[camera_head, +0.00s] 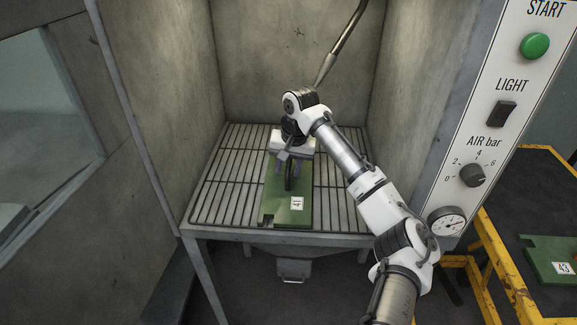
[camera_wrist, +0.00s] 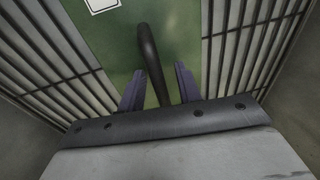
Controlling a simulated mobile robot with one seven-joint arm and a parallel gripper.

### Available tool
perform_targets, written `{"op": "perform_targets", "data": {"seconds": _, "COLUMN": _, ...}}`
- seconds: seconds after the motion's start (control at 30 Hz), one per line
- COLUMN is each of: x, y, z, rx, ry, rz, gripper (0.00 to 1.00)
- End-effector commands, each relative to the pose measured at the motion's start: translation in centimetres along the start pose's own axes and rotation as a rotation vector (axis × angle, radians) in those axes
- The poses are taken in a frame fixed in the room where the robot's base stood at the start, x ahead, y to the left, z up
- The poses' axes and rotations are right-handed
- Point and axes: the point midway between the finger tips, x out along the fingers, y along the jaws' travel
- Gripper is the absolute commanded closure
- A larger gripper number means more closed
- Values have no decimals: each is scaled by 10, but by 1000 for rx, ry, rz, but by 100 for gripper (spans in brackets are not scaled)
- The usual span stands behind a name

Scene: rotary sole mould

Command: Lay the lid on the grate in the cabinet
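The green lid (camera_head: 273,205), labelled 41, lies on the barred grate (camera_head: 232,190) in the cabinet, its notched near end close to the grate's front edge. It appears flat on the bars. In the wrist view the lid (camera_wrist: 105,42) carries a dark curved handle (camera_wrist: 148,50). My gripper (camera_head: 289,166) is low over the far part of the lid. In the wrist view the two purple-grey fingers of my gripper (camera_wrist: 160,72) stand apart on either side of the handle, with gaps showing. The lid's far end is hidden beneath my gripper.
The cabinet walls (camera_head: 160,100) close in left, right and back. A metal nozzle pipe (camera_head: 342,45) hangs from above behind my arm. The control panel (camera_head: 505,110) is on the right. A second green lid (camera_head: 548,255), labelled 43, lies on a yellow-framed table (camera_head: 500,205).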

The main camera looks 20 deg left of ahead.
Motion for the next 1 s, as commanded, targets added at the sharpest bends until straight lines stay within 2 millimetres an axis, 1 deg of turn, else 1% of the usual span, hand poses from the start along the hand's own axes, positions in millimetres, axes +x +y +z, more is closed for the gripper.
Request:
{"op": "perform_targets", "data": {"seconds": 0.17, "x": -3, "y": 0, "z": 0, "rx": 0, "ry": 1, "rz": 0, "gripper": 66}}
{"op": "perform_targets", "data": {"seconds": 0.27, "x": -12, "y": 0, "z": -1, "rx": 0, "ry": 2, "rz": -1, "gripper": 66}}
{"op": "perform_targets", "data": {"seconds": 0.37, "x": -29, "y": -1, "z": 0, "rx": -1, "ry": 3, "rz": -1, "gripper": 66}}
{"op": "perform_targets", "data": {"seconds": 0.57, "x": -74, "y": -1, "z": 0, "rx": -1, "ry": 3, "rz": 0, "gripper": 66}}
{"op": "perform_targets", "data": {"seconds": 0.6, "x": -84, "y": 0, "z": -1, "rx": 0, "ry": 4, "rz": 1, "gripper": 66}}
{"op": "perform_targets", "data": {"seconds": 0.7, "x": -102, "y": 0, "z": 0, "rx": 0, "ry": 3, "rz": 3, "gripper": 66}}
{"op": "perform_targets", "data": {"seconds": 0.83, "x": -115, "y": 1, "z": 0, "rx": 1, "ry": 1, "rz": 1, "gripper": 66}}
{"op": "perform_targets", "data": {"seconds": 1.0, "x": -120, "y": 0, "z": 0, "rx": 0, "ry": 0, "rz": 0, "gripper": 66}}
